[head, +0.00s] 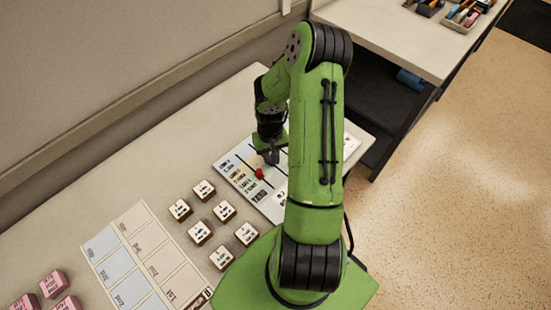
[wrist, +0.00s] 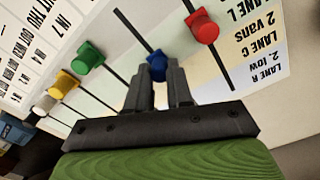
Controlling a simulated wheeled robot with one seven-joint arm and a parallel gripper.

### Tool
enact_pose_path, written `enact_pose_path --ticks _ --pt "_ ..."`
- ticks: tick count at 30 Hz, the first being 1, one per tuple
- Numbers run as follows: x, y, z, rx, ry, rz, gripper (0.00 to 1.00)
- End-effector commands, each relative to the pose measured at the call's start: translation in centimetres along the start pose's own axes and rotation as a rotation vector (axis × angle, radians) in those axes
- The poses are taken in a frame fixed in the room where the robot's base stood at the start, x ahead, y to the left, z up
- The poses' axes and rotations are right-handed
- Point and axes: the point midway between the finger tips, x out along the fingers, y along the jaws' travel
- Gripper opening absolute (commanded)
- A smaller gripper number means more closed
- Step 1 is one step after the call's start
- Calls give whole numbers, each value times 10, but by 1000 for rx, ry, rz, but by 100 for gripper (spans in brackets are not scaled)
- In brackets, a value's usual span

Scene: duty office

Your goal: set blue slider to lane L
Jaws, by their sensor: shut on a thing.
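The slider board (head: 228,167) lies on the desk; it also shows in the wrist view (wrist: 130,88). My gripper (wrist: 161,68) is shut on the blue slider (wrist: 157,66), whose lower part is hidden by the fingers. The blue slider's dark track runs up and left from it, clear. In the wrist view the lane L label (wrist: 243,12) is at the top right, with lane C and lane R below it. The blue knob sits lower than lane L's row, roughly near lane C; its exact mark is unclear. In the head view my gripper (head: 272,158) is over the board.
A red slider (wrist: 204,27) stands right of the blue one, close to my fingers. Green (wrist: 88,56), yellow (wrist: 62,83) and white (wrist: 45,103) sliders stand left. Several labelled blocks (head: 225,211) and a printed chart (head: 145,250) lie on the desk beside the board.

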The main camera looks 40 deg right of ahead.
Motion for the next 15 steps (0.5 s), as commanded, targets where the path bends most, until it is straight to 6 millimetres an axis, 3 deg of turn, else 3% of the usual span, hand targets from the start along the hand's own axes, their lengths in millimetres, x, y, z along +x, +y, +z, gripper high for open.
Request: enact_pose_path --ticks 5,6,9,11,15 --pt "2 1 3 2 -7 1 0" --pt "2 1 3 2 -7 1 22" --pt "2 1 3 2 -7 1 38" --pt "2 1 3 2 -7 1 46" --pt "2 1 3 2 -7 1 46"
